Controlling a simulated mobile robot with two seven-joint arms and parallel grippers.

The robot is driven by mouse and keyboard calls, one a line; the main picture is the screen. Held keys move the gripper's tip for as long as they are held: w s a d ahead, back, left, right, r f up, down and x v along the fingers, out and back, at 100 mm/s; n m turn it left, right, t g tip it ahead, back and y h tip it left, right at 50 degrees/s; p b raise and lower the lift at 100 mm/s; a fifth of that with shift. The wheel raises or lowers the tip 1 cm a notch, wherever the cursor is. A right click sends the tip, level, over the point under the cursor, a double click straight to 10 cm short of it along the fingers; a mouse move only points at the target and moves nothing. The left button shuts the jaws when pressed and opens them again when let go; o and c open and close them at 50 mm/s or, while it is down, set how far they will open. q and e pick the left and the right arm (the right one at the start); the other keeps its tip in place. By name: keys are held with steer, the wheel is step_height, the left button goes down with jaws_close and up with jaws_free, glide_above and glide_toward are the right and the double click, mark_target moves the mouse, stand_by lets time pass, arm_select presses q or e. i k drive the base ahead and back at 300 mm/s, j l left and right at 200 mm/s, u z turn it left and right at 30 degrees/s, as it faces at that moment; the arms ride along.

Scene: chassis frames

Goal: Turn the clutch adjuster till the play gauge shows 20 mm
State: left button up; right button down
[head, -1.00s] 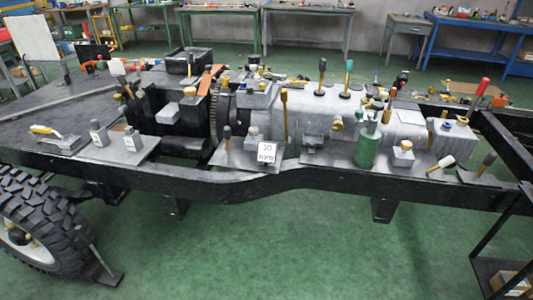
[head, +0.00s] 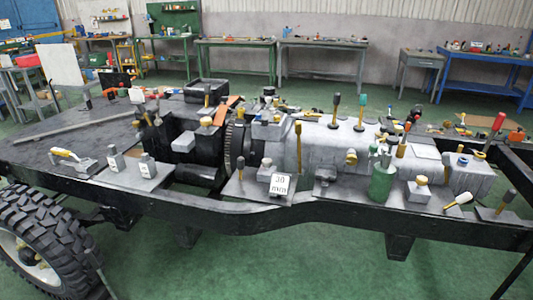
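The play gauge is a small white card (head: 281,186) on a grey plate at the near side of the chassis frame, below the clutch housing; it appears to read 30 mm. Just left of it stands a small grey block (head: 265,170) with a dark top. A dark-handled lever (head: 240,173) rises from the same plate, and a tall yellow-handled lever (head: 298,140) stands behind the card. I cannot tell which of these parts is the clutch adjuster. Neither of my grippers is in view.
The black chassis frame (head: 330,215) spans the view, with a tyre (head: 45,240) at lower left. A green canister (head: 382,182) stands right of the gauge. Several levers rise from the grey gearbox (head: 325,143). The green floor in front is clear; benches line the back wall.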

mark_target(268, 162)
steer(key=i+j, duration=0.7)
steer(key=k+j+u, duration=0.05)
steer(key=j, duration=0.05)
